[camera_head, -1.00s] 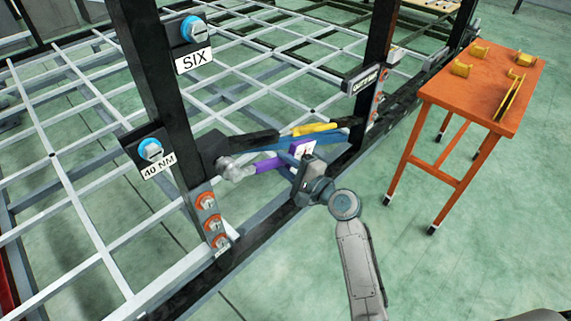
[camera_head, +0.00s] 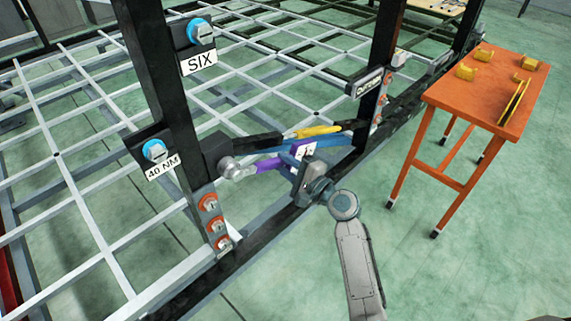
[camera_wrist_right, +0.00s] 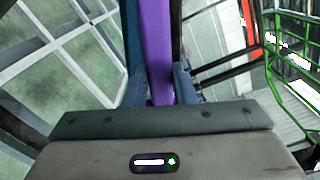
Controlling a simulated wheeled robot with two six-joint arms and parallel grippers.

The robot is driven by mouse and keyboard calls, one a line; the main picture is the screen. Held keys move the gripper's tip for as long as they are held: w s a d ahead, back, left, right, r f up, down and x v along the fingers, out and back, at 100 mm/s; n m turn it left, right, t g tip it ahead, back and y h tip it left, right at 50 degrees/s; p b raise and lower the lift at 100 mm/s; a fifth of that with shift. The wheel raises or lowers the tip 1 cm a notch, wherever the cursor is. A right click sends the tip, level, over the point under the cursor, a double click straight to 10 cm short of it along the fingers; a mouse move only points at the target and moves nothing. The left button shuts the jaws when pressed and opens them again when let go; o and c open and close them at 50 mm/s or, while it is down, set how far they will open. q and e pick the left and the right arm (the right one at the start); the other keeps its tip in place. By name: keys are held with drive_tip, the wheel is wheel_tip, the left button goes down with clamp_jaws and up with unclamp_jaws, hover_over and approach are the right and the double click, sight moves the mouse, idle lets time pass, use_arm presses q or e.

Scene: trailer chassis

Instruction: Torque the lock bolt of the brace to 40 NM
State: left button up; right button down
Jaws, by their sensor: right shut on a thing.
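My right gripper (camera_head: 290,162) is shut on a purple-handled wrench (camera_head: 268,165), in front of the brace. The purple handle (camera_wrist_right: 157,45) runs between the two fingers in the right wrist view. The wrench's silver head (camera_head: 229,168) is at the dark block (camera_head: 215,147) by the left post; I cannot tell whether it sits on the lock bolt, which is hidden. The brace (camera_head: 325,140), with blue, black and yellow parts, spans between the two black posts. A "40 NM" label (camera_head: 163,166) is under a blue-ringed knob (camera_head: 154,150) on the left post. My left gripper is out of view.
Several orange-ringed bolts (camera_head: 215,225) line the left post's lower plate. A "SIX" label (camera_head: 199,64) and another blue-ringed knob (camera_head: 201,32) are above. An orange table (camera_head: 480,105) with yellow parts stands right. The green floor between table and chassis is clear.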

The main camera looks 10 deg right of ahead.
drive_tip(key=shift+r, duration=0.1)
drive_tip(key=c, duration=2)
unclamp_jaws()
clamp_jaws()
drive_tip(key=shift+f, duration=0.2)
drive_tip(key=shift+s+a+f+m, duration=0.15)
drive_tip(key=shift+a+f+m, duration=0.05)
drive_tip(key=shift+f+m, duration=0.3)
drive_tip(key=shift+s+a+f+m, duration=0.15)
drive_tip(key=shift+a+f+m, duration=0.05)
drive_tip(key=shift+f+m, duration=0.25)
drive_tip(key=shift+s+a, duration=0.1)
drive_tip(key=shift+s+a+f+m+p, duration=0.2)
drive_tip(key=shift+a+f+m+p, duration=0.05)
drive_tip(key=shift+f+m, duration=0.25)
drive_tip(key=shift+s+a+f+m+p, duration=0.15)
drive_tip(key=shift+a+f+m+p, duration=0.1)
drive_tip(key=shift+f+m, duration=0.15)
